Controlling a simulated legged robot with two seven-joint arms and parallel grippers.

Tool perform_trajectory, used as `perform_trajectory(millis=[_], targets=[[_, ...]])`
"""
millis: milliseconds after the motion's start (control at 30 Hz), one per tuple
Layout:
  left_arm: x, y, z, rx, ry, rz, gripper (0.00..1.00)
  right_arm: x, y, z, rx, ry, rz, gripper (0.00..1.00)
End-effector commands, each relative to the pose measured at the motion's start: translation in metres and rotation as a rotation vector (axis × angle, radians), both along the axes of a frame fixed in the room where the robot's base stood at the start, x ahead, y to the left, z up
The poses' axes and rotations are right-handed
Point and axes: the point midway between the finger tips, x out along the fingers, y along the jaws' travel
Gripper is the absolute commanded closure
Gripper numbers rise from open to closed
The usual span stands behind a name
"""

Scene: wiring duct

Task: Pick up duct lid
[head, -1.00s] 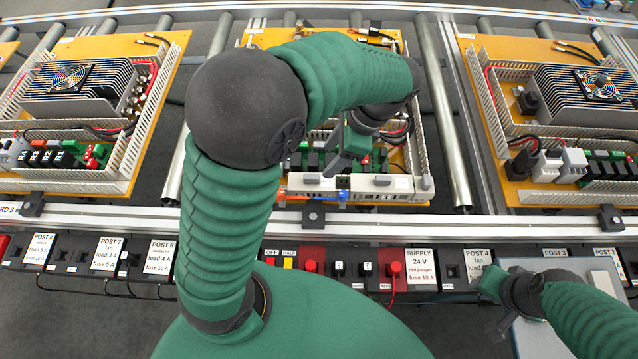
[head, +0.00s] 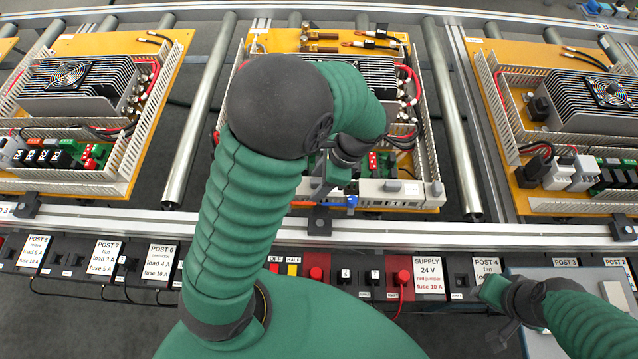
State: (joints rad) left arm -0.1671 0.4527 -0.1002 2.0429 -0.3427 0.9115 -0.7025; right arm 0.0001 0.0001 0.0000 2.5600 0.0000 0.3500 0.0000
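The middle board carries a pale strip with grey blocks (head: 400,193) along its front edge; it looks like the duct lid, but I cannot be sure. My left gripper (head: 322,188) points down over the left part of this front edge. My own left arm hides much of the board's left side and part of the strip. I cannot tell whether the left fingers touch anything or how far apart they are. My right gripper (head: 497,318) is low at the right, away from the board, beside a grey surface. Its fingers are dark and partly hidden.
Slotted duct walls (head: 430,135) and a finned heat sink (head: 375,75) stand on the middle board. A metal rail (head: 480,230) runs in front, with labelled posts and red buttons (head: 403,277) below. Similar boards flank it. A grey surface (head: 560,345) lies at lower right.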

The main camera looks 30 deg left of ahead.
Motion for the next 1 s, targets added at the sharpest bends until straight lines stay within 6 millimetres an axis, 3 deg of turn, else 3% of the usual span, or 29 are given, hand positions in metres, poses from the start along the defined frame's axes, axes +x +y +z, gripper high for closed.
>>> perform_trajectory(millis=[33, 200, 433, 800, 1000], targets=[[0.000, 0.001, 0.000, 0.004, 0.000, 0.000, 0.65, 0.000, 0.000, 0.000, 0.000, 0.000, 0.000, 0.63], [0.001, 0.001, 0.001, 0.006, 0.000, 0.000, 0.83, 0.000, 0.000, 0.000, 0.000, 0.000, 0.000, 0.63], [0.001, 0.000, 0.005, 0.004, -0.003, 0.000, 0.83, 0.000, 0.000, 0.001, 0.000, 0.000, 0.000, 0.63], [0.002, 0.000, 0.085, 0.003, -0.005, 0.002, 0.83, 0.000, 0.000, 0.019, 0.000, 0.000, 0.000, 0.63], [0.001, 0.000, 0.101, 0.003, 0.000, 0.001, 0.83, 0.000, 0.000, 0.021, 0.000, 0.000, 0.000, 0.63]])
